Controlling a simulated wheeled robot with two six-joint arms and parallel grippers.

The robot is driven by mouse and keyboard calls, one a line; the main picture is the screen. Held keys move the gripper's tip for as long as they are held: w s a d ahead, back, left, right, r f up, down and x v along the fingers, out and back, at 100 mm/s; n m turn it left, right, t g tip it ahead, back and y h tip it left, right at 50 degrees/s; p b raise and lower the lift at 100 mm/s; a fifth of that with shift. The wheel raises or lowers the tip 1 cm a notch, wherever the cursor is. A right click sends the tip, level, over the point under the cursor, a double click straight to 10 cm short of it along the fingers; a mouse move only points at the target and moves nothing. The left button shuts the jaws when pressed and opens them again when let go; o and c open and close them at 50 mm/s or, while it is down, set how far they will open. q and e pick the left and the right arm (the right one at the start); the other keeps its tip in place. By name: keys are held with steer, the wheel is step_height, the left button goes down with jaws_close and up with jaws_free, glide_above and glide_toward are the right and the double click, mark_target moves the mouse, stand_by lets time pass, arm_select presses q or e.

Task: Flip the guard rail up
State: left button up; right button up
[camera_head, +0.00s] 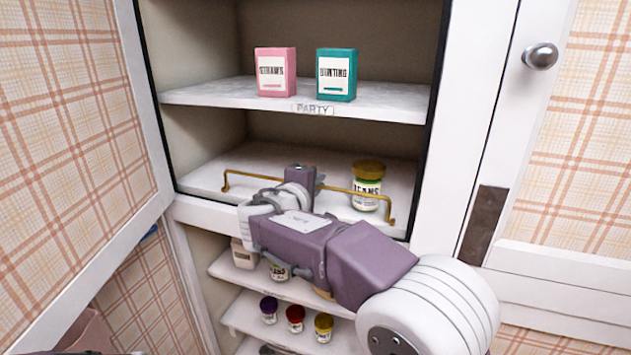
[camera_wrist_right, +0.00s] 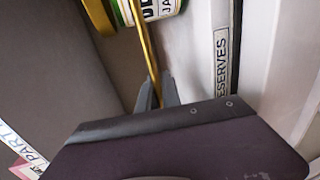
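The guard rail (camera_head: 340,190) is a thin brass bar with a short post at each end. It runs along the front of the middle shelf (camera_head: 205,180), with its bar above the shelf edge and passing in front of the jar. I cannot tell its exact tilt. My right gripper (camera_head: 304,176) is at the middle of the rail; my wrist hides part of the bar in the head view. In the right wrist view the rail (camera_wrist_right: 152,62) runs between the two close-set grey fingertips of my right gripper (camera_wrist_right: 157,92). My left gripper is not in view.
A gold-lidded jar (camera_head: 367,190) stands on the shelf at the rail's right end. Pink (camera_head: 276,73) and teal (camera_head: 337,74) boxes stand on the shelf above. Lower shelves hold several small jars. An open plaid door (camera_head: 70,110) is at left.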

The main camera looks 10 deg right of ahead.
steer(key=o, duration=0.4)
steer(key=shift+w+d, duration=0.1)
steer(key=shift+d, duration=0.05)
steer(key=shift+w+d+f, duration=0.15)
steer(key=shift+w+d, duration=0.05)
steer(key=b+v, duration=0.3)
steer(key=v, duration=0.5)
steer(key=shift+s+a, duration=0.15)
steer(key=shift+s, duration=0.05)
steer(key=shift+s+a, duration=0.1)
steer(key=shift+s, duration=0.1)
